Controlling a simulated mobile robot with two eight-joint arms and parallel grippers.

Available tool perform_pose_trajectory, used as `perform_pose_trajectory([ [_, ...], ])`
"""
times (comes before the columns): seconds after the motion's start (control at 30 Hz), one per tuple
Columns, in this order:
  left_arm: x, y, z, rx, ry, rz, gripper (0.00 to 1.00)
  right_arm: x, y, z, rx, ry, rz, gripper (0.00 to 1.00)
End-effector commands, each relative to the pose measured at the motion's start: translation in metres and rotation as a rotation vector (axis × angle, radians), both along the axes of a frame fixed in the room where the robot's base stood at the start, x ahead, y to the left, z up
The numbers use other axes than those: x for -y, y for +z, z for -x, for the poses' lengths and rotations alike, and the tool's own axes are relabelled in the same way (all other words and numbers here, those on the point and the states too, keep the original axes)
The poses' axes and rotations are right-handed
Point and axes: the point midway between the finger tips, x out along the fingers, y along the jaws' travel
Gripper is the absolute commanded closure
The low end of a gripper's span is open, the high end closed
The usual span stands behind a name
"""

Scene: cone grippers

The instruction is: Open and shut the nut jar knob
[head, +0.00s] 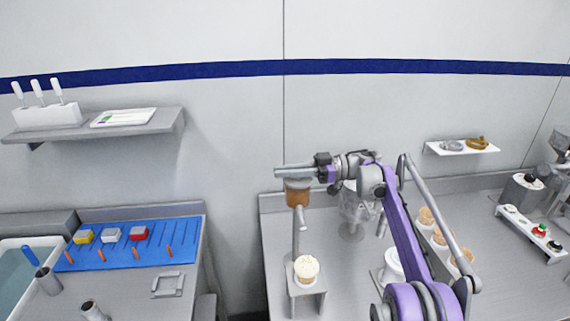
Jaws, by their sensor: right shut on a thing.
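The nut jar (297,192) is a small brown-filled container above the left part of the right-hand counter. A grey flat piece (293,171) lies across its top, with a thin pale spout or post below it. My right gripper (322,169) comes in from the right at the height of the jar's top. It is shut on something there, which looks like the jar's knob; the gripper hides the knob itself. A cup with a cream-coloured top (306,267) stands upright in a metal stand below the jar. My left gripper is not in view.
A row of cones (438,236) stands on the right-hand counter, partly behind my right arm. A white tub (393,264) is near it. A topping tray (532,233) lies far right. A gap separates the counters.

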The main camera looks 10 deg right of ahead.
Motion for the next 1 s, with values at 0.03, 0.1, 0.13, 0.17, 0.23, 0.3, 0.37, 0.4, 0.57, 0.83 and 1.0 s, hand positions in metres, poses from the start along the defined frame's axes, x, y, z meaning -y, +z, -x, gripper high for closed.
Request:
perform_pose_trajectory([
  [0.03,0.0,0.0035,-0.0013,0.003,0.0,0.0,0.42,0.0016,0.0021,-0.0009,0.001,0.006,0.0,1.0],
  [0.1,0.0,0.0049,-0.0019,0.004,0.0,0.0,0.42,0.0017,0.0016,-0.0003,0.001,0.016,0.0,1.0],
  [0.13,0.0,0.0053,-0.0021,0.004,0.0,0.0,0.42,0.0017,0.0013,-0.0001,0.001,0.02,0.0,1.0],
  [0.17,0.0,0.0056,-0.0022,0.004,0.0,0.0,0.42,0.0018,0.0011,0.0,0.0,0.022,0.0,1.0],
  [0.23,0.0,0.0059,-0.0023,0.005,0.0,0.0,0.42,0.0018,0.0007,0.0002,0.0,0.026,-0.001,1.0],
  [0.3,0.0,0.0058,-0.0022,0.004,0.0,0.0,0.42,0.0019,0.0005,0.0004,0.0,0.027,-0.001,1.0],
  [0.37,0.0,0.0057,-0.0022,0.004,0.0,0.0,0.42,0.0019,0.0003,0.0005,0.0,0.027,-0.001,1.0],
  [0.4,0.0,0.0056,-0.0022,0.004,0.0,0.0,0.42,0.0019,0.0003,0.0005,0.0,0.027,-0.001,1.0],
  [0.57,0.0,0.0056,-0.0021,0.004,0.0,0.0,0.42,0.0019,0.0004,0.0006,0.0,0.026,-0.001,1.0],
  [0.83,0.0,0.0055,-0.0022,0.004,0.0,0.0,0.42,0.001,0.0003,0.0007,0.0,0.027,-0.001,0.57],
  [1.0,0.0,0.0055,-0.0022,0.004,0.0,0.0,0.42,0.001,0.0001,0.0007,0.0,0.028,-0.001,0.57],
])
